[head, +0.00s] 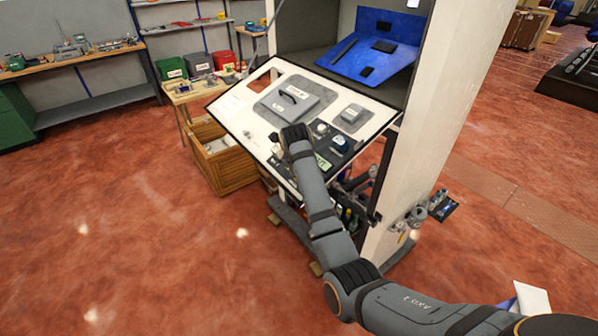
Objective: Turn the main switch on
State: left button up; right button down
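A sloped white control panel (236,110) stands on the cabinet. On its upper middle sits a large grey unit (273,106) with a black handle-like part (295,93) and white labels. I cannot read the labels, so I cannot tell for sure which part is the main switch. My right arm comes in from the lower right, and its end (294,134) is over the lower middle of the panel, just below the grey unit. The fingers are hidden or too small to make out, and contact cannot be told. My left gripper is not in view.
A smaller grey box (351,115) and a blue-and-white part (340,143) sit right of my arm's end. A white cabinet side wall (440,110) rises at the right. A wooden crate (222,165) stands below left. The red floor at left is clear.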

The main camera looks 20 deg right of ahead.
jog(key=shift+f+m+h, duration=0.15)
jog(key=shift+m+h, duration=0.15)
jog(key=shift+m, duration=0.3)
jog(key=c, duration=1.4)
grip_release()
jog(key=shift+s+a+r, duration=0.1)
jog(key=shift+s+r, duration=0.05)
jog(key=shift+r, duration=0.25)
jog(key=v, duration=0.6)
jog(key=shift+s+r, duration=0.25)
jog(key=shift+s, duration=0.05)
